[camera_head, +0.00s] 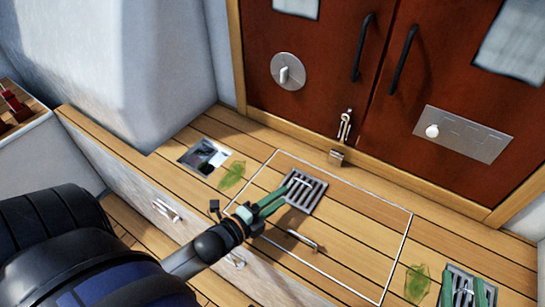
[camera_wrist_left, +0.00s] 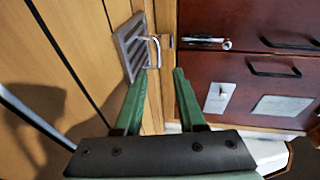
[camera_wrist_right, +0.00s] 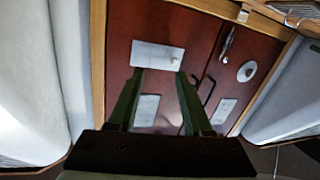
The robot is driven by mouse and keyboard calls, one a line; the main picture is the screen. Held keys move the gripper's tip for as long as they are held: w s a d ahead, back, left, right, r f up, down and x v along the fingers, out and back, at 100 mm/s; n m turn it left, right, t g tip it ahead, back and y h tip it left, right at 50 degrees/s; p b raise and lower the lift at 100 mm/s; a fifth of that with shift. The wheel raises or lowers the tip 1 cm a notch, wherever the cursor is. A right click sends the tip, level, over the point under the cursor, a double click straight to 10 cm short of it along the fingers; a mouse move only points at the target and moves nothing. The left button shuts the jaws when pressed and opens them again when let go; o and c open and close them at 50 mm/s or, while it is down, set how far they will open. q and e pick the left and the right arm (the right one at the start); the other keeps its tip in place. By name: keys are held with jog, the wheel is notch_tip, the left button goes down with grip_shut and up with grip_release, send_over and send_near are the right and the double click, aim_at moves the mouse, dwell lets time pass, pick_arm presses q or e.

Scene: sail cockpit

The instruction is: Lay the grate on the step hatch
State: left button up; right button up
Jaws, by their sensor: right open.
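The grate (camera_head: 312,203), a dark slatted square with a pale handle, shows inside the white outline of the step hatch (camera_head: 350,235), near its upper left side. It appears to lie flat on the planks. The left wrist view shows the grate (camera_wrist_left: 126,47) and its handle just beyond the fingertips. My left gripper (camera_head: 280,197) is open. Its green fingers (camera_wrist_left: 160,76) point at the handle, with no clear grip on it. My right gripper (camera_head: 462,287) is open at the lower right, in front of a second slatted grate (camera_head: 457,270). Its fingers (camera_wrist_right: 160,72) have nothing between them.
A square framed recess (camera_head: 187,158) is in the step left of the hatch. Green leaves lie beside it (camera_head: 232,175) and near the second grate (camera_head: 418,283). The hatch has a handle (camera_head: 304,241).

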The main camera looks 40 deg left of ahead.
pick_arm(q)
jog(key=shift+v, duration=0.8)
jog(key=shift+d+r, duration=0.15)
jog(key=s+d+r+n+h, duration=0.1)
jog(key=d+r+n+h, duration=0.1)
jog(key=d+r+n, duration=0.7)
jog(key=shift+s+d+n, duration=0.25)
jog(key=shift+d+n, duration=0.7)
jog(key=shift+n, duration=1.95)
pick_arm(e)
jog(key=shift+s+f+g, duration=0.2)
jog(key=shift+f+g, duration=0.3)
jog(key=shift+f, duration=0.55)
